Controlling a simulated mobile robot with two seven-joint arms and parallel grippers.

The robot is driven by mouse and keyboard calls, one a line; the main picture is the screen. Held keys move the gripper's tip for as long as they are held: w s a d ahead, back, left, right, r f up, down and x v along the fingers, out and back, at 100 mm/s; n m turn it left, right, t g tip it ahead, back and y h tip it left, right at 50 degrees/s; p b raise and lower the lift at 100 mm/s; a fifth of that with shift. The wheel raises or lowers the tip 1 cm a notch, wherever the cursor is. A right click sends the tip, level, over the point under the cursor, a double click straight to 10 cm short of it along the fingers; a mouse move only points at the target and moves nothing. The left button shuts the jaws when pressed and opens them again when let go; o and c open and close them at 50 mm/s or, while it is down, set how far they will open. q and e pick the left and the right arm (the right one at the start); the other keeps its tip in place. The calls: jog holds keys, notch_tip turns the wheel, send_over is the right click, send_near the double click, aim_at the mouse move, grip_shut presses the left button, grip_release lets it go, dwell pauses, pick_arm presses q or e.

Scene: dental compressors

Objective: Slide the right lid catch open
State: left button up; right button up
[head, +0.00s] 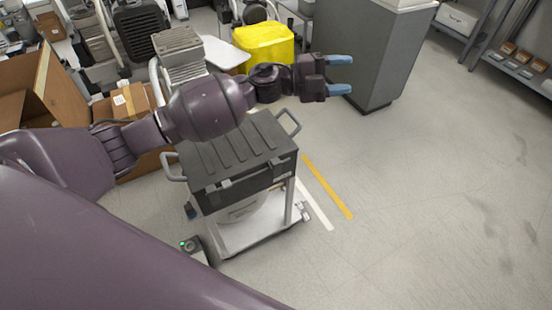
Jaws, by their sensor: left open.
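A dark grey case with a ribbed lid (232,153) sits on a white cart (245,237) near the middle of the head view. Its front side faces me, and the right lid catch (274,162) is a small piece at the right of the lid's front edge. Whether it is open or shut is too small to tell. My left arm crosses above the case from the left and hides part of the lid's back. My left gripper (340,75) is open and empty, beyond and to the right of the case, apart from it. My right gripper is out of view.
Grey handles (290,122) stick out at the case's sides. A yellow covered bin (264,45) and a grey cabinet (375,60) stand behind. Cardboard boxes (62,90) are at left. The floor at right is clear, with yellow and white stripes beside the cart.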

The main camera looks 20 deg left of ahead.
pick_arm(q)
notch_tip(320, 180, down, 5)
jog(key=a+m+g+y, duration=0.3)
jog(key=m+g+y, duration=0.1)
jog(key=g, duration=0.2)
jog(key=n+g+y, duration=0.5)
jog(key=g+y, duration=0.1)
jog(key=y, duration=0.3)
send_near(276, 161)
jog(key=b+x, duration=0.1)
jog(key=x, duration=0.8)
jog(key=shift+f+b, duration=0.1)
jog(key=shift+b, duration=0.3)
jog(key=shift+c, duration=0.4)
